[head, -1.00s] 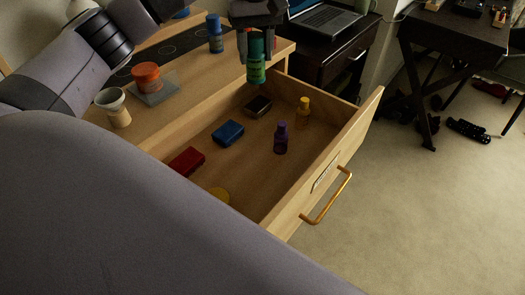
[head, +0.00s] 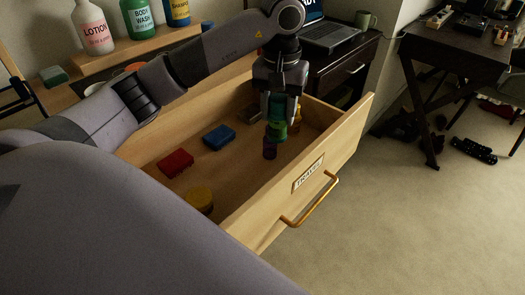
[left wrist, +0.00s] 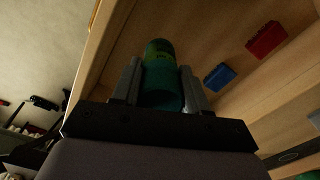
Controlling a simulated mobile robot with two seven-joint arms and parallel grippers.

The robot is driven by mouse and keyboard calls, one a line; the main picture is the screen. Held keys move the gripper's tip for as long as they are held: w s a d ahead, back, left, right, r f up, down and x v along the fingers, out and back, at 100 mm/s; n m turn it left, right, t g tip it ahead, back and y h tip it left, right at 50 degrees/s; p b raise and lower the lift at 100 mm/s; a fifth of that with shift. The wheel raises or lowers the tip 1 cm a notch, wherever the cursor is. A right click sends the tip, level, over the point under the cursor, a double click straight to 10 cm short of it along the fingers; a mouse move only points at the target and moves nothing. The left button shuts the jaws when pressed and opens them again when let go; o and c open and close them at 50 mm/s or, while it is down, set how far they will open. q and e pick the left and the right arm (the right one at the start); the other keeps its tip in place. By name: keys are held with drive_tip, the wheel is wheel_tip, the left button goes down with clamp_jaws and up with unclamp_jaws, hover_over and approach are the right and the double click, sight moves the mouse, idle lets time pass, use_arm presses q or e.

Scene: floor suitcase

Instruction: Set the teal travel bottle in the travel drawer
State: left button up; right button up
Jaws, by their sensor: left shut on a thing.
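The teal travel bottle (head: 277,116) is between the fingers of my left gripper (head: 281,108), which is shut on it over the open wooden travel drawer (head: 229,222). The bottle also shows in the left wrist view (left wrist: 161,82), between the two grey fingers. Whether the teal bottle touches anything below cannot be told. My right gripper does not show.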

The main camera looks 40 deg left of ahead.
use_arm(q)
wheel_tip(320, 180, down, 18)
drive_tip(key=shift+r+b, duration=0.15)
drive_tip(key=shift+b, duration=0.2)
drive_tip(key=o, duration=1.1)
drive_tip(key=shift+c, duration=0.2)
